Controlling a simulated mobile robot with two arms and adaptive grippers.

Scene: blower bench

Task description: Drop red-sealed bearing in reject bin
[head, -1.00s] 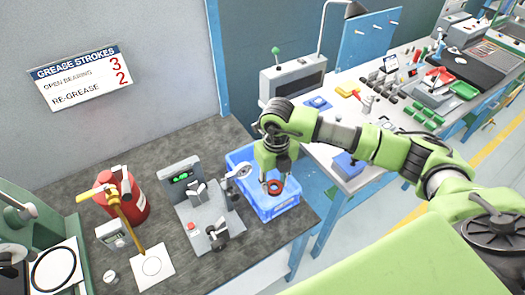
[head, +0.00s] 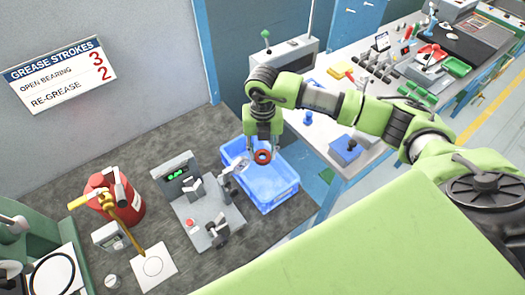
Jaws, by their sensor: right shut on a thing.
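The red-sealed bearing (head: 263,156) is a small ring with a red-orange face and a dark centre, seen in the head view. My right gripper (head: 262,148) points down and is shut on the bearing. It holds the bearing over the back left part of the blue bin (head: 285,203), which I take as the reject bin. The bin is an open crate at the right end of the dark bench, and the part of its floor that I see is bare. How high the bearing hangs above the floor is hard to tell. My left gripper is not in view.
A red grease drum (head: 128,205) with a yellow pump is further left. A white table (head: 325,128) with small parts stands behind right. A grease sign (head: 60,75) hangs on the wall.

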